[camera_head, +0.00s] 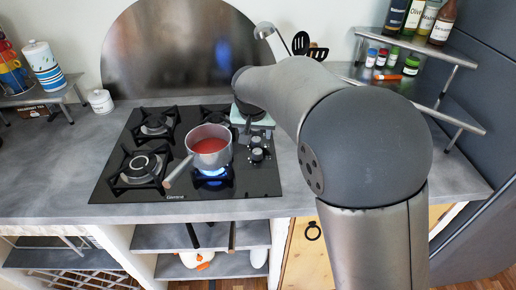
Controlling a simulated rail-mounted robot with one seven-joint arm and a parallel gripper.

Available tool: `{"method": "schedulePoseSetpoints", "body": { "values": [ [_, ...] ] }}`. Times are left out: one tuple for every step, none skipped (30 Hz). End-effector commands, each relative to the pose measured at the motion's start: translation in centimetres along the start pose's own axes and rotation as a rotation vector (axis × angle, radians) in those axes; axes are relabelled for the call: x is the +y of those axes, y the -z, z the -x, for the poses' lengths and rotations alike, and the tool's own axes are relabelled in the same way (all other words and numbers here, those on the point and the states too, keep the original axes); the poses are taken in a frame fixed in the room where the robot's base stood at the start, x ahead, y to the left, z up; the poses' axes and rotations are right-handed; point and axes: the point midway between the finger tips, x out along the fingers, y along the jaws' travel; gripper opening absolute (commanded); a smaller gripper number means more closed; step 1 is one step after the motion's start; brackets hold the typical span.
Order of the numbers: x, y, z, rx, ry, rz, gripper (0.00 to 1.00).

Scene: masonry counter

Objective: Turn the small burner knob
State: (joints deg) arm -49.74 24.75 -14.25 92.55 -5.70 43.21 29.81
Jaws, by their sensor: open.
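The black gas hob (140,190) is set in the grey counter. Its small dark burner knobs (257,154) stand in a cluster on the right side of the glass; which one is the small burner's I cannot tell. My gripper (258,129) hangs just behind the knobs, apart from them as far as I can see. It is open and looks empty; its fingertips are small and partly hidden by my arm. A metal pot (210,146) with red contents stands on the front right burner, with a blue flame (212,179) under it.
The pot's handle (178,172) points to the front left. The left burners (140,166) are bare. A white canister (100,101) stands left of the hob. A shelf with jars (382,57) and bottles (413,17) is at the right.

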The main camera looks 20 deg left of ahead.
Motion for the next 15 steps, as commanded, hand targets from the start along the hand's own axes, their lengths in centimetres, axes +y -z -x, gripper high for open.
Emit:
{"method": "schedulePoseSetpoints", "body": {
  "values": [
    [0.1, -0.1, -1.2, -0.005, -0.004, 0.001, 0.54],
    [0.1, -0.1, -1.8, -0.005, -0.003, 0.000, 0.54],
    [0.1, -0.1, -2.7, -0.005, -0.004, 0.000, 0.54],
    [0.1, 0.0, -3.4, -0.005, -0.003, -0.001, 0.54],
    [0.1, -0.1, -4.0, -0.005, -0.003, -0.001, 0.54],
    [0.1, -0.1, -4.9, -0.004, -0.003, -0.001, 0.54],
    [0.1, -0.1, -5.6, -0.005, -0.004, 0.000, 0.54],
    [0.1, 0.0, -6.2, -0.004, -0.003, 0.000, 0.54],
    [0.1, 0.0, -7.1, -0.005, -0.003, 0.001, 0.54],
    [0.1, 0.0, -7.7, -0.004, -0.003, 0.000, 0.54],
    [0.1, 0.0, -8.3, -0.004, -0.002, 0.000, 0.54],
    [0.1, 0.0, -9.1, -0.004, -0.002, 0.000, 0.54],
    [0.1, 0.0, -9.7, -0.003, -0.002, 0.000, 0.54],
    [0.1, 0.0, -10.2, -0.003, -0.002, -0.001, 0.54],
    [0.2, -0.1, -10.9, -0.004, -0.002, -0.001, 0.54]
  ]
}}
